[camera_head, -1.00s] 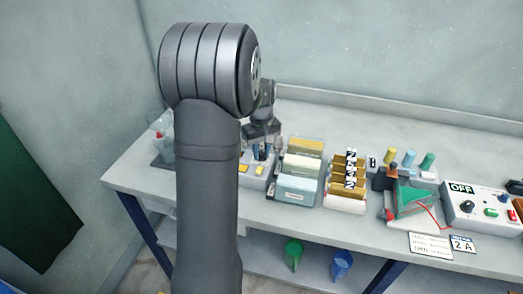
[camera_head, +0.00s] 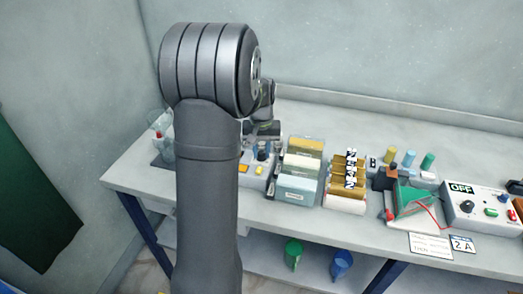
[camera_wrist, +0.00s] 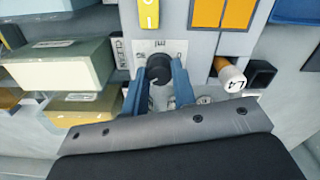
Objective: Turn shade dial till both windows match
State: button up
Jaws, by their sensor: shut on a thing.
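The black shade dial (camera_wrist: 158,68) stands on a grey panel with a white scale plate behind it in the wrist view. My gripper (camera_wrist: 159,75) is shut on the dial, with one blue finger on each side. Two windows, the left one (camera_wrist: 208,12) and the right one (camera_wrist: 239,14), lie side by side up and right of the dial. Both are orange and look close in shade; I cannot tell whether they match exactly. In the head view my arm hides part of the grey dial unit (camera_head: 251,184).
A yellow switch (camera_wrist: 148,14) is just beyond the dial. A brown cylinder with a white labelled end (camera_wrist: 231,77) lies close right of my fingers. Pale blocks (camera_wrist: 60,62) stand close left. The bench's back strip is clear.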

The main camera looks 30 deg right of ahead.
aim_at(262, 153)
jog(key=o, duration=1)
notch_tip(262, 153, up, 18)
jog(key=shift+f, duration=0.25)
jog(key=shift+f, duration=0.1)
notch_tip(262, 153, down, 17)
jog(key=shift+f, duration=0.15)
dwell(0.7)
